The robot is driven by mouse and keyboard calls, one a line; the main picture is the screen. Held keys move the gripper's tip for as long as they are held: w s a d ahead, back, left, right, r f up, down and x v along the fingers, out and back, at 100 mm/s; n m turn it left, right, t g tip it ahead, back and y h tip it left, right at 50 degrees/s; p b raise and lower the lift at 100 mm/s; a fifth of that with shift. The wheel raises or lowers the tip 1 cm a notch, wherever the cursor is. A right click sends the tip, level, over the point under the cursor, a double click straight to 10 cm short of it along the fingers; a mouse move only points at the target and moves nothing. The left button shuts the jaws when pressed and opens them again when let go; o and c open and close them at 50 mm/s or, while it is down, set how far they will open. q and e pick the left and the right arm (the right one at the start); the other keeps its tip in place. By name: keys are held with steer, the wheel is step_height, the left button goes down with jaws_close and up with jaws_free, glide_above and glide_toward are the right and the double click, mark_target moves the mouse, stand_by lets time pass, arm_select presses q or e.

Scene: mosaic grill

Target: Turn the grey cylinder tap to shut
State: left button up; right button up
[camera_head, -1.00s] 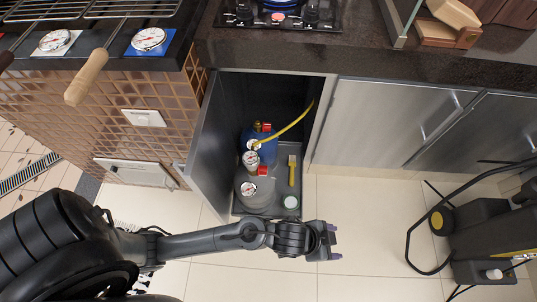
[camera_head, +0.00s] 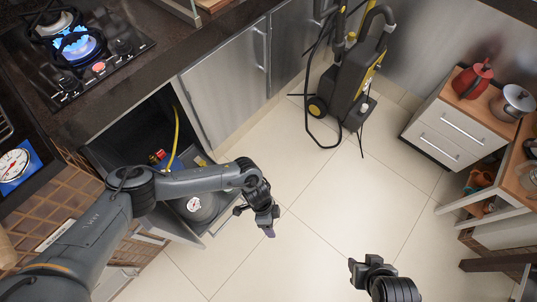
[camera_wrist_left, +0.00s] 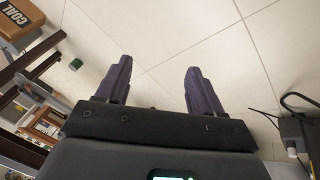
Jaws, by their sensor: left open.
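The grey cylinder (camera_head: 206,212) stands in the open cabinet under the counter in the head view, with a round white gauge (camera_head: 194,204) on it. My left forearm crosses in front of it; I cannot make out its tap. A blue cylinder with red parts (camera_head: 153,160) and a yellow hose (camera_head: 177,135) stands behind, partly covered by my arm. My left gripper (camera_head: 268,222) is outside the cabinet, to the right of the grey cylinder, above the floor. In the left wrist view its fingers (camera_wrist_left: 158,75) are apart and empty. My right gripper (camera_head: 364,266) is at the bottom right, far from the cabinet.
The cabinet door stands open at the left, partly behind my arm. A lit gas hob (camera_head: 78,45) is on the counter above. A black and yellow pressure washer (camera_head: 350,85) stands on the floor, and a white drawer unit (camera_head: 455,120) is at the right. The floor between is clear.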

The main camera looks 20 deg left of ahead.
arm_select(q)
steer(key=w+a+n+g+y+b, duration=0.1)
steer(key=w+a+n+y+b, duration=0.35)
steer(key=a, duration=1.15)
steer(key=w+a+r+n+g, duration=0.1)
steer(key=w+a+r+n, duration=0.25)
steer(key=a, duration=0.55)
steer(key=w+a+r+n, duration=0.2)
steer(key=w+a+r, duration=0.25)
steer(key=a, duration=0.45)
steer(key=b+x, duration=0.3)
steer(key=x, duration=0.1)
steer(key=s+b+x, duration=0.1)
steer(key=b+x, duration=0.2)
steer(key=x, duration=0.2)
steer(key=shift+s+f, duration=0.1)
arm_select(e)
step_height(320, 180, down, 12)
steer(key=shift+s+a+r, duration=0.2)
steer(key=shift+s, duration=0.1)
arm_select(q)
steer(key=shift+c, duration=0.2)
